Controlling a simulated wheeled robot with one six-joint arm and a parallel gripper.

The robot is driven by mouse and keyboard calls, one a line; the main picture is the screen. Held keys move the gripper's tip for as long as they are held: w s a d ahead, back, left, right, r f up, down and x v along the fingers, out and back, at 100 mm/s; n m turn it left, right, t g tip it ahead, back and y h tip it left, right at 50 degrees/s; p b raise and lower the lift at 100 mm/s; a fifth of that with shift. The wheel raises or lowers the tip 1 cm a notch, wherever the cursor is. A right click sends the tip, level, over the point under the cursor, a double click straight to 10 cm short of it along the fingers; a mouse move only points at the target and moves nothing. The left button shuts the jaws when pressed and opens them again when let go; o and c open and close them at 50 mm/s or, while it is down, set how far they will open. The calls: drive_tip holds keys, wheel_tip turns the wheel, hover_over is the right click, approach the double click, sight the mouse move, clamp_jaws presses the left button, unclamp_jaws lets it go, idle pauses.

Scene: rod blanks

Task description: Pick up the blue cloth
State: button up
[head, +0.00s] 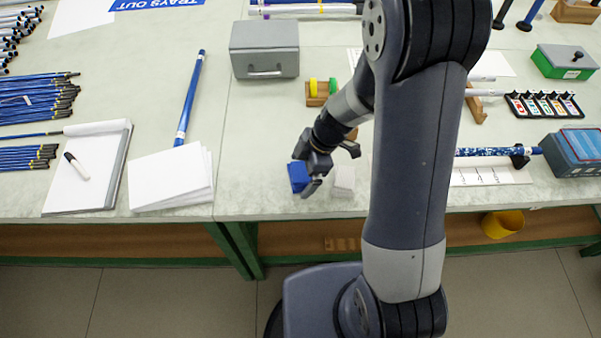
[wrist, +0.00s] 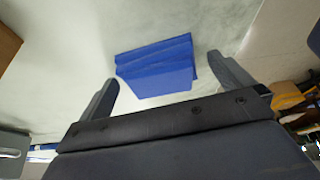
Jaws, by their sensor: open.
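The blue cloth (head: 299,177) lies folded in a small block on the bench near its front edge, in the head view. It also shows in the wrist view (wrist: 156,68), beyond and between my fingers. My gripper (head: 318,169) is open just beside and over the cloth in the head view, partly covering it. In the wrist view my gripper (wrist: 170,84) has its two fingers apart with the cloth lying in the space ahead of them. I cannot tell whether a finger touches it.
A small white block-like thing (head: 343,180) stands right of the cloth. A grey metal box (head: 264,48) and a wooden holder with yellow and green rings (head: 320,92) are behind. White papers (head: 172,177) lie left. Bench between papers and cloth is clear.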

sight(303, 171)
drive_tip(key=shift+c, duration=0.4)
drive_tip(key=c, duration=0.9)
drive_tip(key=shift+r, duration=0.1)
wheel_tip(303, 171, up, 10)
drive_tip(key=shift+f, duration=0.1)
